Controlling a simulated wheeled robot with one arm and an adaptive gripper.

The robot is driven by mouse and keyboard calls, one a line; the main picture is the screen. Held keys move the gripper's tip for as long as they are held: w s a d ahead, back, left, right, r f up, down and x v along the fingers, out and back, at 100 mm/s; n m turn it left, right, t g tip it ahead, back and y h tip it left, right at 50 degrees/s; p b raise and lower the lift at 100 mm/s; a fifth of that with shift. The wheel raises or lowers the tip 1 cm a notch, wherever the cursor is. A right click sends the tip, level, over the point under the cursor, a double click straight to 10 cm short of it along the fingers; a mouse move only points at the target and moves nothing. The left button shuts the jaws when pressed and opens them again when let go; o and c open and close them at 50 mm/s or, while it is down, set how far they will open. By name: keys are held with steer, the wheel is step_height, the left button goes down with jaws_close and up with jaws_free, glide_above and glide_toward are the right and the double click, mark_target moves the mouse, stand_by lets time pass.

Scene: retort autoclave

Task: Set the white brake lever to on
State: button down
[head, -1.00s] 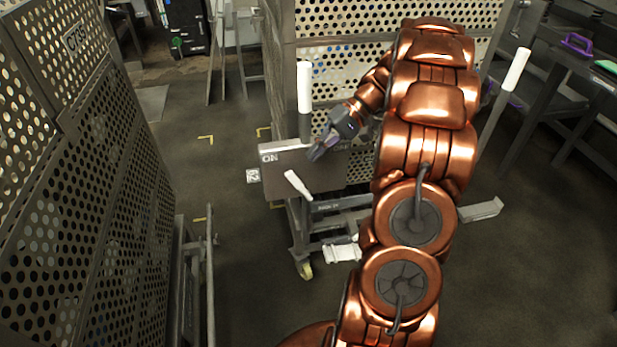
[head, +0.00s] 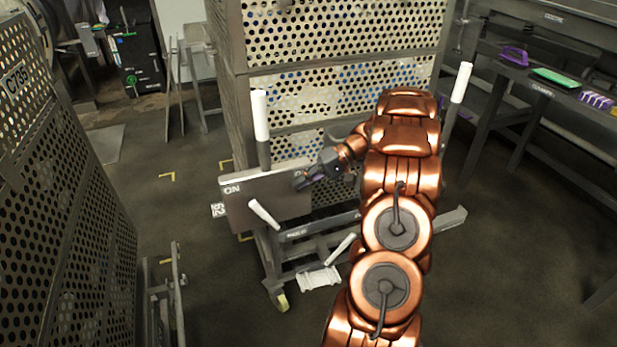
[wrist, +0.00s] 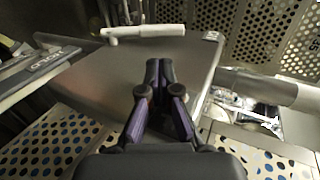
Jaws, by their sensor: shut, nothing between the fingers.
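The brake lever has a short white handle (head: 264,214) at the lower edge of a grey plate (head: 268,195) on the cart. In the head view it tilts up and left, towards the plate's left end, which is marked "ON". In the wrist view the white handle (wrist: 143,32) lies across the top, beyond the fingertips. My gripper (head: 303,182) is shut and empty, up and right of the handle, close to the plate's right part. It also shows in the wrist view (wrist: 160,75), with a visible gap to the handle. My fingers partly hide lettering at the plate's right end.
Tall white-topped posts rise at the cart's left (head: 261,115) and right (head: 461,83). The perforated crate stack (head: 345,75) stands behind the plate. A white pedal (head: 318,278) and another white bar (head: 340,248) are below. Another perforated crate (head: 60,220) stands left, with open floor between.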

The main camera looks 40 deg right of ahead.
mark_target(262, 207)
steer(key=p+x, duration=0.1)
steer(key=x, duration=0.8)
steer(key=shift+a+f, duration=0.2)
steer(key=shift+f, duration=0.05)
steer(key=shift+w+a+f+g+h+b, duration=0.15)
steer(key=shift+w+a+g+h+b, duration=0.2)
steer(key=shift+a+h+b, duration=0.35)
steer(key=shift+w+a+b, duration=0.15)
steer(key=shift+a+b, duration=0.25)
steer(key=shift+b, duration=0.4)
steer(key=r+v, duration=0.1)
steer(key=v, duration=1.3)
steer(key=shift+a, duration=0.45)
steer(key=shift+w+r, duration=0.15)
